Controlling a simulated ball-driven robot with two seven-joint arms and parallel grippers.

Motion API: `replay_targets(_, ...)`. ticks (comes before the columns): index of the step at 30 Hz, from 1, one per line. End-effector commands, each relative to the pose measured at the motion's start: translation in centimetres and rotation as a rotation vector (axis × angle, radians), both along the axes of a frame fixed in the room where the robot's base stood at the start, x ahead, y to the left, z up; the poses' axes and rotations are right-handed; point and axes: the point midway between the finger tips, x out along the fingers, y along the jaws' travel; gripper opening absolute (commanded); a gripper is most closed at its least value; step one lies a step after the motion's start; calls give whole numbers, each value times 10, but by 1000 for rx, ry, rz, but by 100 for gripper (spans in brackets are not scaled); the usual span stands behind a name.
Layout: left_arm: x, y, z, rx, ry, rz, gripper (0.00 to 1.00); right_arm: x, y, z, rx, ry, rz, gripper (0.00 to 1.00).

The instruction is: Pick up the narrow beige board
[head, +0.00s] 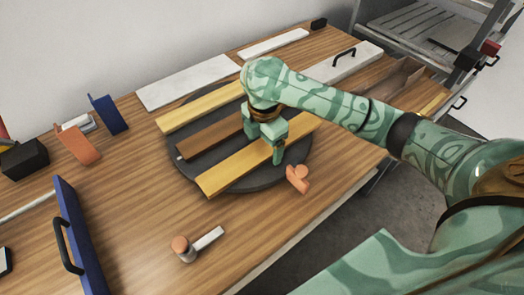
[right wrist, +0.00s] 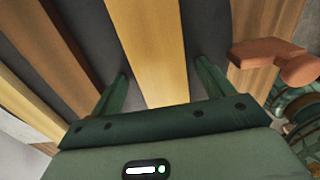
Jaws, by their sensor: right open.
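Two yellowish-beige boards lie on a dark round disc (head: 182,178), with a brown board (head: 210,139) between them. The front beige board (head: 228,172) runs under my right gripper (head: 264,148); the back one (head: 197,108) lies beyond the brown board. In the right wrist view, my open right gripper (right wrist: 162,75) has one finger on each side of the front beige board (right wrist: 150,40), with a gap on both sides. The gripper hides part of that board in the head view. I cannot tell whether the fingers touch the disc. My left gripper is not in view.
An orange-pink piece (head: 298,178) sits close to the right finger, at the disc's edge. A hammer-like tool (head: 207,240) and a blue panel with a black handle (head: 78,235) lie at the front left. White boards (head: 188,82) lie along the back. The front tabletop is mostly clear.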

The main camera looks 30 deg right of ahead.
Motion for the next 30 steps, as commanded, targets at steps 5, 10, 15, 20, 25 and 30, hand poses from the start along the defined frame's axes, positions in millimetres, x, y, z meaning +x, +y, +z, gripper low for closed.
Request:
replay_targets(5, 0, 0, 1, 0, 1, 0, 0, 0, 0, 2, 0, -2, 0, 80)
replay_targets(10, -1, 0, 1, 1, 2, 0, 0, 0, 0, 2, 0, -2, 0, 33)
replay_targets(15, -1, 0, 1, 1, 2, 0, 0, 0, 0, 2, 0, -3, 0, 24)
replay_targets(20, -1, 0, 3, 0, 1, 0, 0, 0, 0, 4, 0, -3, 0, 24)
replay_targets(25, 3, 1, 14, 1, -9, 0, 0, 1, 0, 19, -1, -6, 0, 24)
replay_targets(30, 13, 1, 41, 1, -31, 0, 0, -6, 2, 53, -2, -9, 1, 24)
